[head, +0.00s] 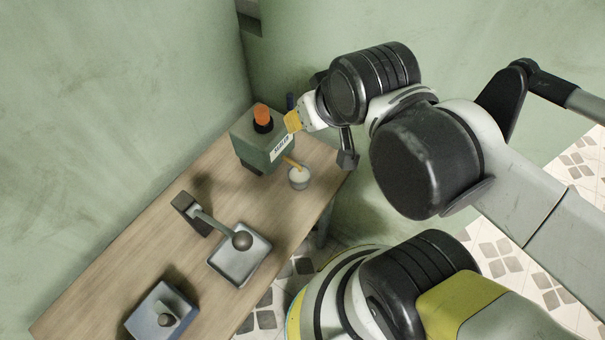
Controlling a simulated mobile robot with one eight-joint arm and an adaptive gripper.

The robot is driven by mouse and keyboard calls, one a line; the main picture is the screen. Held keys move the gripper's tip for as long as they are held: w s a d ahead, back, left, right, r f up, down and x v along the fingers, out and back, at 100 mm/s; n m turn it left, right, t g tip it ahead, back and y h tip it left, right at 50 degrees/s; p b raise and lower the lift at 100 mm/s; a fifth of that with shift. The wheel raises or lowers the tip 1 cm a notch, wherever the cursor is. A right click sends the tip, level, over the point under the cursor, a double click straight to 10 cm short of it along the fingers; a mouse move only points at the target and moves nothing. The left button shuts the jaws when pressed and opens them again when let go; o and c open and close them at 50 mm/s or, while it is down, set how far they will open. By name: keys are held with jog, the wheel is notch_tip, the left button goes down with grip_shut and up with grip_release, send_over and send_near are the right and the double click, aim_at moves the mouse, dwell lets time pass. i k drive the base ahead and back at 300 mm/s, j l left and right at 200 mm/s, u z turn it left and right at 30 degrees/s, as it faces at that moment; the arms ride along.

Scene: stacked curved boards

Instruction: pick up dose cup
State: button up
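A small pale cup (299,178), which looks like the dose cup, stands on the wooden table near its right edge. It is in front of a green box. A thin orange-yellow piece (292,162) reaches to the cup's rim from the upper left; whether it touches the cup is unclear. My gripper (300,122), at the white and yellow end of my arm, is above and behind the cup, in front of the box. Its fingers are not clear at this size, so its opening cannot be told. No cup is seen in it.
The green box (258,145) has an orange knob (262,113) and a white label. A square grey device with a ball-topped lever (240,255) and a blue-grey one (163,312) stand on the wooden table (130,240). Green walls close in behind and left.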

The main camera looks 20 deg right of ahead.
aim_at(299, 177)
jog(key=k+j+z, duration=0.1)
jog(key=k, duration=0.55)
jog(key=k+j+z, duration=0.1)
jog(key=k, duration=0.55)
jog(key=j, duration=0.1)
